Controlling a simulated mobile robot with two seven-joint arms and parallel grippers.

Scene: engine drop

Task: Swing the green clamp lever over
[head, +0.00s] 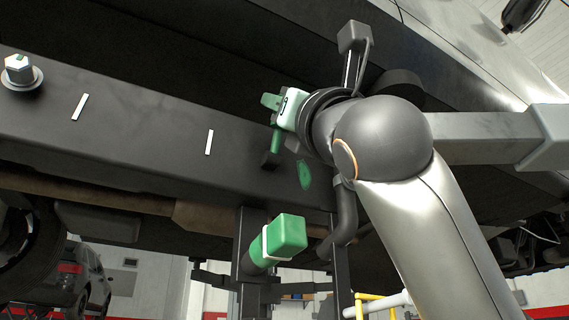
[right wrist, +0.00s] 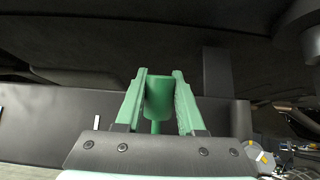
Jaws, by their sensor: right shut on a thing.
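The green clamp lever (right wrist: 158,97) is an upright green grip on a thin stem, between my right gripper's fingers in the right wrist view. In the head view the lever (head: 276,141) shows as a green bar rising from a small black block on the front of the dark beam. My right gripper (head: 271,101) is at its upper end, partly hiding it. My right gripper (right wrist: 160,72) is shut on the lever, one green finger on each side. My left gripper is not in view.
The long dark beam (head: 130,125) carries two white marks and a bolt (head: 20,72) at far left. A green block with a white band (head: 286,235) is below the lever. A dark upright post (head: 252,235) stands near it. The vehicle underside is close above.

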